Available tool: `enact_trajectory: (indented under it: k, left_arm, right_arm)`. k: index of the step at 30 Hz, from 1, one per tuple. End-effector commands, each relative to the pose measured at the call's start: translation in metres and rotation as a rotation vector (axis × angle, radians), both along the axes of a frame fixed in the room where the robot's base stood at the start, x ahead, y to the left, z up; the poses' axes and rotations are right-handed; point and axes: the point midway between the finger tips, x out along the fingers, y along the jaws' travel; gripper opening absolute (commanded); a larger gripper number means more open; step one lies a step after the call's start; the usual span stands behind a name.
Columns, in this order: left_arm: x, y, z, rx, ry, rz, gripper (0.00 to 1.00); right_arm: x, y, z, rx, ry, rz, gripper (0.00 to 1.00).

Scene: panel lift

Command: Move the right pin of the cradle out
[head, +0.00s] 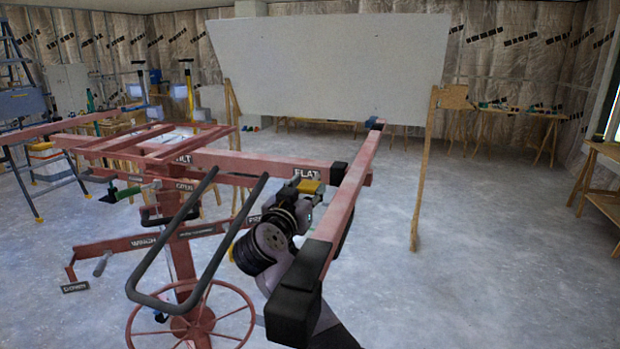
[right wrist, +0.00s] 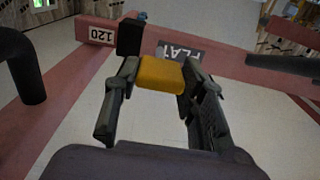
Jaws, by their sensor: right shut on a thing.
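The red panel lift's cradle has a long arm (head: 350,195) running from the near black end cap to the back, with a cross beam (head: 260,165) labelled "FLAT". The right pin shows as a yellow block-shaped grip (right wrist: 160,73) near the "FLAT" label. My right gripper (head: 309,187) is shut on this yellow grip; in the right wrist view its two dark fingers stand on either side of it. The shaft of the pin is hidden. My left gripper is not in view.
A grey bent handle (head: 205,240) and the lift's spoked wheel (head: 191,318) stand left of my right arm. A white panel (head: 340,65) stands on wooden supports behind. A stepladder (head: 20,90) is at left.

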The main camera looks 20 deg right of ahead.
Motion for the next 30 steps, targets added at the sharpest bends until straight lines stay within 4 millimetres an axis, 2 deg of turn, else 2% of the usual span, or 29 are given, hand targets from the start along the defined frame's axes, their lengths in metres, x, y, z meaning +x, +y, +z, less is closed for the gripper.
enact_trajectory:
  k: [2,12,13,22,30]
  left_arm:
    - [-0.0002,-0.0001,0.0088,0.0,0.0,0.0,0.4]
    - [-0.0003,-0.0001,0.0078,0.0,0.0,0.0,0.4]
    - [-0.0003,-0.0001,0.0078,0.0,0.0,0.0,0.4]
    - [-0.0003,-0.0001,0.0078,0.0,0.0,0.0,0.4]
    - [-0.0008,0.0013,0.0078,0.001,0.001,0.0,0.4]
  right_arm:
    - [-0.0047,0.0042,0.002,0.002,0.004,0.002,0.0]
    - [-0.007,0.0055,-0.0004,0.001,0.0,0.001,0.0]
    - [-0.007,0.0055,-0.0004,0.001,0.0,0.0,0.38]
    - [-0.007,0.0051,-0.0001,0.001,0.001,0.0,0.57]
    - [-0.0073,0.0053,0.0001,0.001,0.0,0.0,0.57]
